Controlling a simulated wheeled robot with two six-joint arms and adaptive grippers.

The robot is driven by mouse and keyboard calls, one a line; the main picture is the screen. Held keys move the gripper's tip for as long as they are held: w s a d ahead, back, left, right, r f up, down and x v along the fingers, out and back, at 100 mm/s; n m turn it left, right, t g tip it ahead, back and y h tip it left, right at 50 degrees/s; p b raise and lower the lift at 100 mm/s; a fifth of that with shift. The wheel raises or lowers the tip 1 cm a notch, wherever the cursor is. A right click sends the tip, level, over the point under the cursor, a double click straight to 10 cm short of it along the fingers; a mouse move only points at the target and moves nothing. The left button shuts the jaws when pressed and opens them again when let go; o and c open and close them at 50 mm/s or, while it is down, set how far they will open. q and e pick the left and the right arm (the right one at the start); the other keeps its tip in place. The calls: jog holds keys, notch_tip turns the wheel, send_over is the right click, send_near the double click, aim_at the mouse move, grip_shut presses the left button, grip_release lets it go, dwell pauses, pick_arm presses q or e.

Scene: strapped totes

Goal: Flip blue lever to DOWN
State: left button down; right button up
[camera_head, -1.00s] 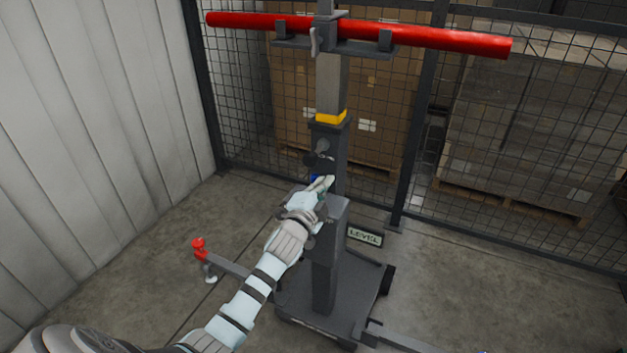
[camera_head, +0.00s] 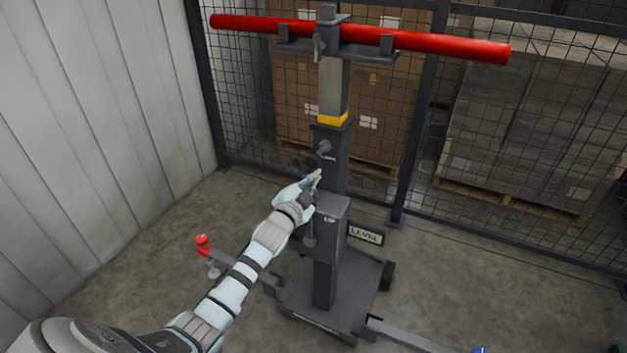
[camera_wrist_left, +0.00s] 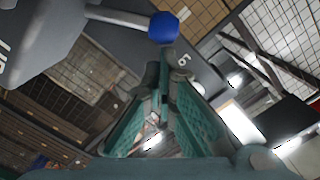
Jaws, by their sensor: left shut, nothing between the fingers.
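The blue lever shows in the left wrist view as a round blue knob (camera_wrist_left: 163,27) on a grey rod. The rod runs out to the left to a dark grey housing (camera_wrist_left: 35,40). My left gripper (camera_wrist_left: 165,70) is shut and empty, its tips just below the knob in that view; I cannot tell whether they touch it. In the head view my left gripper (camera_head: 314,180) is at the front of the dark grey mast (camera_head: 333,150). Only a speck of blue shows beside it, the rest of the lever being hidden. My right gripper is not in view.
The mast stands on a dark base (camera_head: 350,300) with legs and carries a red bar (camera_head: 440,45) on top. A "LEVEL" plate (camera_head: 365,235) is at its right. A red knob (camera_head: 202,240) tops the left leg. Wire fencing and stacked boxes are behind.

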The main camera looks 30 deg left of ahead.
pick_arm(q)
jog(key=d+r+p, duration=0.3)
jog(key=r+p, duration=0.1)
jog(key=s+d+f, duration=0.1)
jog(key=s, duration=0.9)
jog(key=shift+s+d+b, duration=0.2)
jog(key=shift+b, duration=0.2)
jog(key=shift+f, duration=0.1)
